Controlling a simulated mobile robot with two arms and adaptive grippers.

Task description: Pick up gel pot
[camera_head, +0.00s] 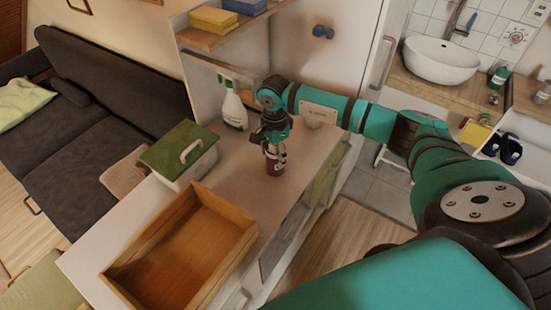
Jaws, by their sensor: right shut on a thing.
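The gel pot (275,167) is a small dark reddish jar on the white cabinet top, near the middle of the head view. My right gripper (275,152) comes down on it from above and is shut on it. The fingers cover the upper part of the pot. The pot's base looks to be at or very near the cabinet top; I cannot tell whether it touches. My left gripper is not in view.
The cabinet top (230,172) also bears a spray bottle (233,108) behind the gripper, a green-lidded box (180,152) to the left and an open wooden drawer box (185,250) in front. A shelf with boxes hangs above. A grey sofa (95,120) stands left, a sink (440,60) far right.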

